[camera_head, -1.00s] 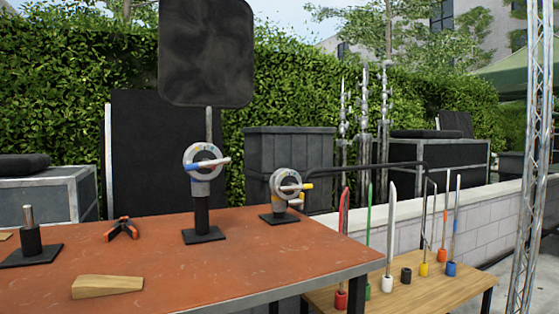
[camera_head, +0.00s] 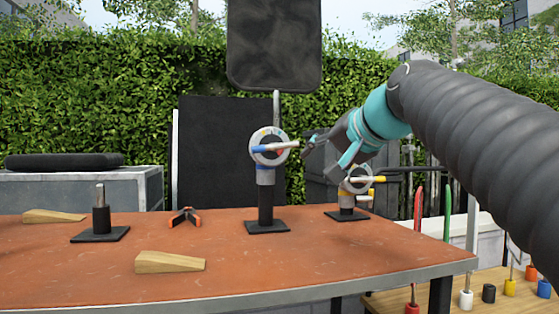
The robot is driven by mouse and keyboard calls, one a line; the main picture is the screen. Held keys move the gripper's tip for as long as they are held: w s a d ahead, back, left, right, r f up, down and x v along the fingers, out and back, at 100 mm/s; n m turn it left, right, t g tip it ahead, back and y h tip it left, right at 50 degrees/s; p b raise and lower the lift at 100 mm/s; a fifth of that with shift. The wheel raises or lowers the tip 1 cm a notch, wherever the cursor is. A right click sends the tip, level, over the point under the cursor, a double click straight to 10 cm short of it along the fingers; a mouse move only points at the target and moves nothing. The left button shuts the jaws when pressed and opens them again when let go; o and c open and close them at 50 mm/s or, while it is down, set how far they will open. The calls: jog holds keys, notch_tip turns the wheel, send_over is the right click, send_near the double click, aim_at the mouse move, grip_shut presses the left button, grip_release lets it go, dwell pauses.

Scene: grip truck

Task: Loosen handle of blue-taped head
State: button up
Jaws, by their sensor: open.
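The blue-taped head (camera_head: 257,147) is a round grey grip head on a black post with a square base, standing on the red-brown table. A black flag (camera_head: 274,45) rises on a rod above the head. My gripper (camera_head: 325,158) is open, just right of the handle tip, its fingers pointing left. I see no contact with the handle. The yellow-taped head (camera_head: 347,190) stands behind and below my gripper, partly hidden by it.
On the red-brown table (camera_head: 330,258) are two wooden wedges (camera_head: 170,262) (camera_head: 54,216), an orange-and-black clamp (camera_head: 185,217) and a short black stand with a metal pin (camera_head: 101,215). A lower wooden bench (camera_head: 420,301) holds several coloured rods at right. The table front is mostly clear.

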jog(key=t+y+b, duration=0.1)
jog(key=y, duration=0.1)
send_near(278, 145)
jog(key=s+d, duration=0.1)
jog(key=s, duration=0.1)
jog(key=x, duration=1.3)
jog(key=shift+w+a+r, duration=0.1)
jog(key=shift+w+r, duration=0.15)
jog(key=shift+w, duration=0.25)
